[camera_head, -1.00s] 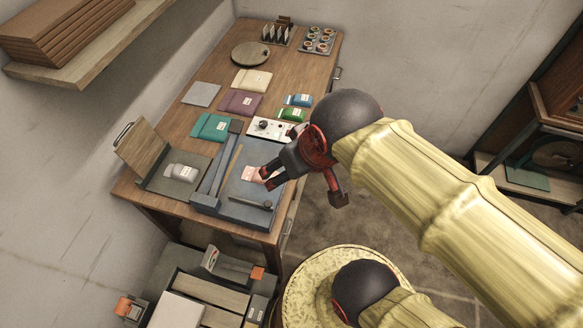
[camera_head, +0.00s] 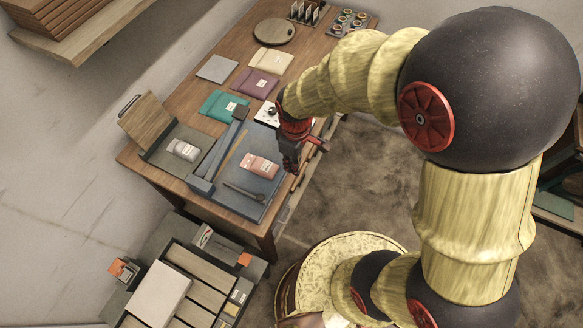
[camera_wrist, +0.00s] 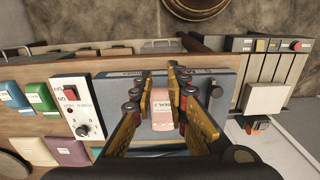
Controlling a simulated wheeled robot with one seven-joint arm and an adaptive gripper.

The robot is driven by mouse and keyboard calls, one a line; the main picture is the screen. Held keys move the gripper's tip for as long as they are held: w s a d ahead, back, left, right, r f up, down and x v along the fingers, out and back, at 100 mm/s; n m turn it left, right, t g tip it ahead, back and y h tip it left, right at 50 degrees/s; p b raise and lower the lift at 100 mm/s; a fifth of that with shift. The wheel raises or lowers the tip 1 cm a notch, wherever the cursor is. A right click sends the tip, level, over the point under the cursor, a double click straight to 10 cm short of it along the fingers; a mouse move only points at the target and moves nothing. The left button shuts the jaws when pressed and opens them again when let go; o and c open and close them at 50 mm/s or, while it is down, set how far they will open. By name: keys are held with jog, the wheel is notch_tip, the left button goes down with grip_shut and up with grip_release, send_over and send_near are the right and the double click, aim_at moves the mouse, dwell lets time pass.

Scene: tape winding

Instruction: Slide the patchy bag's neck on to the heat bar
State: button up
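A pink bag with uneven tones and a white label (camera_head: 260,165) lies flat on the blue-grey plate of the sealer (camera_head: 232,205). I take it as the patchy bag. The long dark heat bar (camera_head: 208,170), with a tan strip beside it, runs along the plate's left side. The bag is to its right, apart from it. My gripper (camera_head: 291,166) points down just right of the bag near the plate's right edge. In the wrist view the gripper (camera_wrist: 163,100) has its fingers spread, with the bag (camera_wrist: 162,112) showing between them. Contact cannot be told.
A grey bag (camera_head: 183,150) lies on the tray left of the sealer. A white control box (camera_head: 267,115) stands behind. Teal (camera_head: 222,104), purple (camera_head: 255,83) and cream (camera_head: 271,60) bags lie farther back. A dark rod (camera_head: 243,191) lies on the plate's front part.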

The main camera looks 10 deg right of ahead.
aim_at(262, 164)
jog(key=shift+f, duration=0.25)
jog(key=shift+c, duration=0.6)
notch_tip(262, 164, down, 10)
jog(key=shift+f+b, duration=0.1)
jog(key=shift+b, duration=0.75)
grip_shut()
jog(key=shift+w+a+r, duration=0.15)
jog(key=shift+w+a, duration=0.3)
jog(key=shift+a, duration=0.1)
jog(key=shift+w+a+r, duration=0.15)
jog(key=shift+w+a, duration=0.3)
jog(key=shift+a, duration=0.05)
jog(key=shift+w+a, duration=0.4)
jog(key=shift+a, duration=0.15)
jog(key=w+a, duration=0.1)
jog(key=a, duration=0.1)
jog(key=w+a, duration=0.3)
jog(key=a, duration=0.1)
jog(key=shift+w+a, duration=0.15)
jog(key=shift+w, duration=0.2)
